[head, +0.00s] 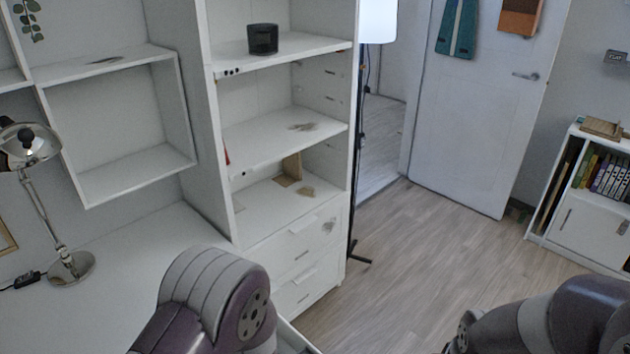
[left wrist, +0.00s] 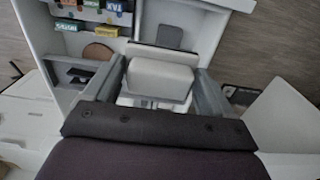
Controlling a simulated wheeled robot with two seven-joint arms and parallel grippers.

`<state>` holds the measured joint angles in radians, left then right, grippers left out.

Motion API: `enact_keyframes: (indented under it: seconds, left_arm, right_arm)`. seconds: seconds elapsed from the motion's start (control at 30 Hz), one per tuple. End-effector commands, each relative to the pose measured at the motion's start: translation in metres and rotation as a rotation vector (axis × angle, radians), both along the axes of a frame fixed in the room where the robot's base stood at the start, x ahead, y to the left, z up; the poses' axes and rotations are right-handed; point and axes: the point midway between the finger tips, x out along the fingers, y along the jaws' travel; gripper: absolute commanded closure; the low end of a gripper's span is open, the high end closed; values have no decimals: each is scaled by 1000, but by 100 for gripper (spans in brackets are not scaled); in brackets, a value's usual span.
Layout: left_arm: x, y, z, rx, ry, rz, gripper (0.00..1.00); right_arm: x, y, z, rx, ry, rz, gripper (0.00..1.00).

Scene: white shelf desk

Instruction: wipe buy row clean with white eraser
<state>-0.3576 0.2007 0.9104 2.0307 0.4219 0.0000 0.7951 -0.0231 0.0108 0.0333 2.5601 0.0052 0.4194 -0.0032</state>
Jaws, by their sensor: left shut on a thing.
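My left gripper (left wrist: 163,72) shows in the left wrist view, its two grey fingers on either side of a white block, the white eraser (left wrist: 160,82). It is shut on the eraser. Beyond the fingers is a pale surface with several small coloured labels (left wrist: 93,14) along its upper left; their lettering is too small to read surely. I cannot make out a buy row. I cannot tell whether the eraser touches any surface. In the head view only purple and grey links of my arms show; both grippers are outside it.
In the left wrist view a brown disc (left wrist: 99,52) and a dark square (left wrist: 170,37) lie near the eraser. In the head view a white shelf unit (head: 213,122) holds a black container (head: 262,39). A lamp (head: 70,266) stands on the white desk (head: 130,245). Floor at right is open.

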Motion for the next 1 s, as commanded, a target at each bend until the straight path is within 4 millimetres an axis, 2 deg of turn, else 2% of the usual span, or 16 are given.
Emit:
enact_keyframes:
  seconds: [0.57,0.77,0.9,1.0]
  left_arm:
    - [55,0,19,0,-6,-243,40]
    - [106,18,42,1,-6,-476,40]
    - [145,45,63,2,-4,-668,40]
    - [164,65,75,1,-1,-778,40]
  right_arm:
    - [0,0,13,0,0,0,0]
    - [0,0,27,0,0,0,0]
    - [0,0,36,0,0,0,0]
    - [0,0,40,0,0,0,0]
